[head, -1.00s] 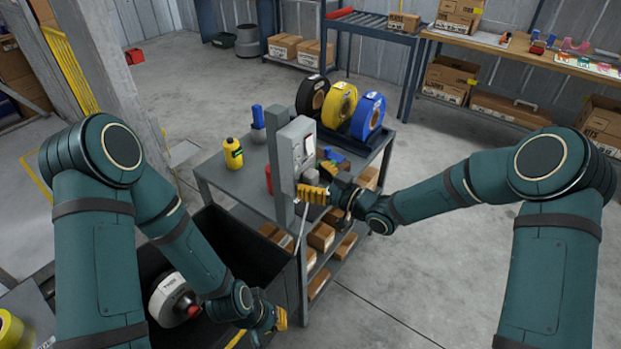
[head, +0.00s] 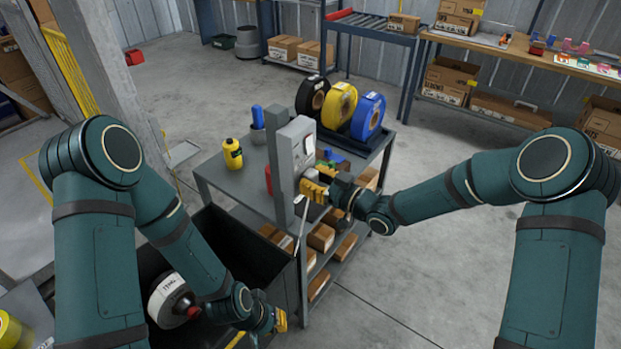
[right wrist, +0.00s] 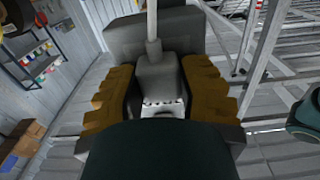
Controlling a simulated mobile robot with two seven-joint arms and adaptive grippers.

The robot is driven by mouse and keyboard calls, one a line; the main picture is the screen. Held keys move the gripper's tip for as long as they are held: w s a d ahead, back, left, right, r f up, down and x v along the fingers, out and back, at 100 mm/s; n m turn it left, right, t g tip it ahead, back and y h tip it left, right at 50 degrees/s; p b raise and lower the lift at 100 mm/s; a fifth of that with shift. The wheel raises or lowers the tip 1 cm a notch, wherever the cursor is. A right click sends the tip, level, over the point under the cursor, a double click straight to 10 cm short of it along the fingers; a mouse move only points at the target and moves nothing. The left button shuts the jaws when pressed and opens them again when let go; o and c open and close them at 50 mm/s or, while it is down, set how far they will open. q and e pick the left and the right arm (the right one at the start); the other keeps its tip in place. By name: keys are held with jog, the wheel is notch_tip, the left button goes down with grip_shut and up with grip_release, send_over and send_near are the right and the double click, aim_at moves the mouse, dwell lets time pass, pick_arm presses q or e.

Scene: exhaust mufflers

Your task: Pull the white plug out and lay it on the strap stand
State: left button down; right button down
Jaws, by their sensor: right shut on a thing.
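The plug (right wrist: 160,75) looks grey in the right wrist view, with its pale cord running up from it. It sits between the two yellow finger pads of my right gripper (right wrist: 160,98), which is shut on it. In the head view my right gripper (head: 316,188) is at the front of a grey box (head: 292,140) on a post and mostly hides the plug; the cord (head: 301,226) hangs below. I cannot tell whether the plug is still seated. The strap stand (head: 368,149) holds black, yellow and blue reels behind the box. My left gripper (head: 279,320) is low, beside the dark bin; its opening is unclear.
The grey cart (head: 222,181) carries a yellow bottle (head: 233,154) and has cartons on its lower shelves. Open floor lies right of the cart.

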aim_at(316, 181)
jog(key=shift+d, duration=0.1)
jog(key=shift+v, duration=2.85)
